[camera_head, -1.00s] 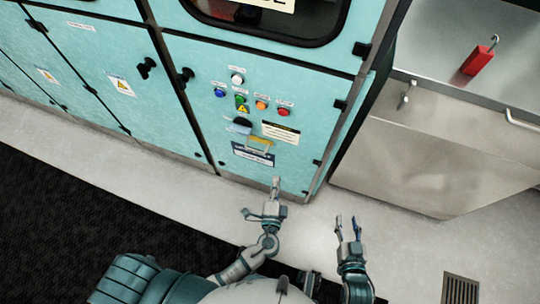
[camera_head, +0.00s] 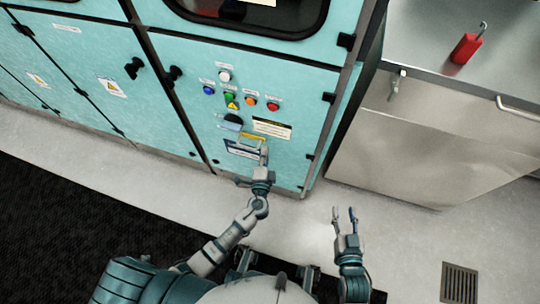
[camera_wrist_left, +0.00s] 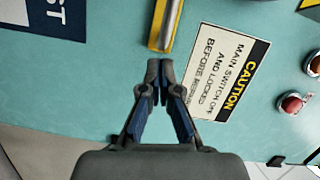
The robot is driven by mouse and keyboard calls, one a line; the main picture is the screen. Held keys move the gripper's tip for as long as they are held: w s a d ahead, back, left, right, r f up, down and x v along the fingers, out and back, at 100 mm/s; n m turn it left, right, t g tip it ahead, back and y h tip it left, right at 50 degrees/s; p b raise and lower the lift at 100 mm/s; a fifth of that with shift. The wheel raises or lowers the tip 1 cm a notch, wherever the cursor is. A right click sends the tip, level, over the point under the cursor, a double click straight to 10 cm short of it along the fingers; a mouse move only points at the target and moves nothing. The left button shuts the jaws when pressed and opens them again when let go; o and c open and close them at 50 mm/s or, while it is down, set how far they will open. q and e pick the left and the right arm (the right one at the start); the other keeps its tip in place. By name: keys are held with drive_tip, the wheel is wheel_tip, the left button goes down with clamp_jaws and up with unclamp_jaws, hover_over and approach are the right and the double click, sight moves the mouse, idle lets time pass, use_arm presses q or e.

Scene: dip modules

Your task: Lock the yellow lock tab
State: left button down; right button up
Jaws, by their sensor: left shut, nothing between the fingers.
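The yellow lock tab (camera_head: 252,137) is on the teal cabinet door, below the dark switch handle (camera_head: 233,119). In the left wrist view the yellow lock tab (camera_wrist_left: 156,40), with a grey bar along it, ends just beyond the fingertips. My left gripper (camera_head: 265,150) is at the tab's lower right, in front of the panel. In the left wrist view the left gripper (camera_wrist_left: 160,66) is shut and empty, with its tips close to the tab's end; I cannot tell if they touch. My right gripper (camera_head: 344,214) is open and empty, above the floor, away from the panel.
Colored buttons, including a red one (camera_head: 272,106), and a caution label (camera_head: 272,128) lie around the switch. A red padlock (camera_head: 466,48) stands on the steel counter (camera_head: 425,40) at right. Pale floor (camera_head: 310,220) is clear before the cabinet.

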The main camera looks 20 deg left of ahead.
sight(253, 149)
use_arm(q)
drive_tip(key=shift+a, duration=0.2)
drive_tip(key=shift+a+f, duration=0.1)
drive_tip(key=shift+a, duration=0.25)
drive_tip(key=a, duration=0.3)
drive_tip(key=shift+w, duration=0.1)
drive_tip(key=shift+a, duration=0.15)
